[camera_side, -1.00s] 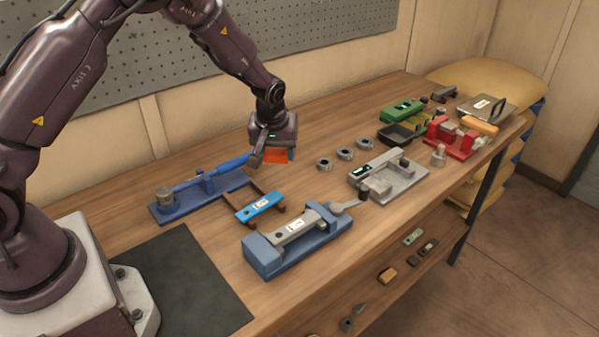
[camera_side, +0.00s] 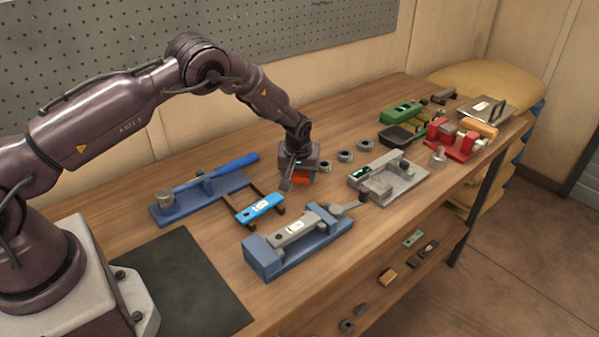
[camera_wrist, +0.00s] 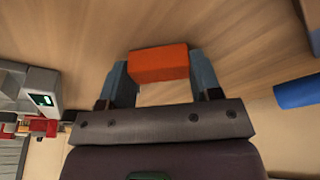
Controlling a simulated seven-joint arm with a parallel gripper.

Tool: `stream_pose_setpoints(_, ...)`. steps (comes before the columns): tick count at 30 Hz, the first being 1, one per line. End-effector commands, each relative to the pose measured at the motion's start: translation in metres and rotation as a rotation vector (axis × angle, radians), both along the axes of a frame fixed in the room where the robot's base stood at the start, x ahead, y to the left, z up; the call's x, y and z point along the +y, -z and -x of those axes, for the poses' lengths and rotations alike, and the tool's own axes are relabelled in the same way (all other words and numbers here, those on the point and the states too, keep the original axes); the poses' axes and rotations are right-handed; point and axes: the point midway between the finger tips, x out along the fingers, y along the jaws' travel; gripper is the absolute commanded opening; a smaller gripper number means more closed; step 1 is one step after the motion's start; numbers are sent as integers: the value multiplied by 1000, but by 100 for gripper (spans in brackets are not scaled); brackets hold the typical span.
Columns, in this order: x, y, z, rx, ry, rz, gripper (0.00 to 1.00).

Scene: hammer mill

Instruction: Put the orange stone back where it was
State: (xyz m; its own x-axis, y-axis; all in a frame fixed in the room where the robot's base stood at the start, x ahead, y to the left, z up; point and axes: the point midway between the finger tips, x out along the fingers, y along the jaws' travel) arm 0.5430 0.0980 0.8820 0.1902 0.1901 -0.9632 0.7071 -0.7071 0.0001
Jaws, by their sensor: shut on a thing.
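The orange stone (camera_wrist: 158,64) is a small block held between the two fingers of my gripper (camera_wrist: 160,68) in the wrist view. In the side view a strip of the orange stone (camera_side: 302,179) shows under my gripper (camera_side: 299,181), low over the wooden bench. I cannot tell whether it touches the bench. My gripper is right of the blue lever tool (camera_side: 205,184) and behind the grey-blue fixture (camera_side: 295,238).
Several grey rings (camera_side: 345,156) lie just right of my gripper. A grey metal fixture (camera_side: 388,180) stands further right. Green and red tools (camera_side: 403,112) crowd the bench's far right end. A dark mat (camera_side: 165,280) lies clear near my base.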

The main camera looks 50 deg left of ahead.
Motion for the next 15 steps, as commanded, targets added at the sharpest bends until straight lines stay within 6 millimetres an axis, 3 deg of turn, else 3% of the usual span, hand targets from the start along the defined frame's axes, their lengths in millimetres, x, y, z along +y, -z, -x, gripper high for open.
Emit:
stream_pose_setpoints(7, 0, 2, 0, -1, 0, 0, 36)
stream_pose_setpoints(8, 0, 2, 0, -1, 0, 0, 63)
stream_pose_setpoints(10, 0, 2, 0, -1, 0, 0, 79)
stream_pose_setpoints(11, 0, 2, 0, -1, 0, 0, 84)
stream_pose_setpoints(15, 0, 2, 0, -1, 0, 0, 84)
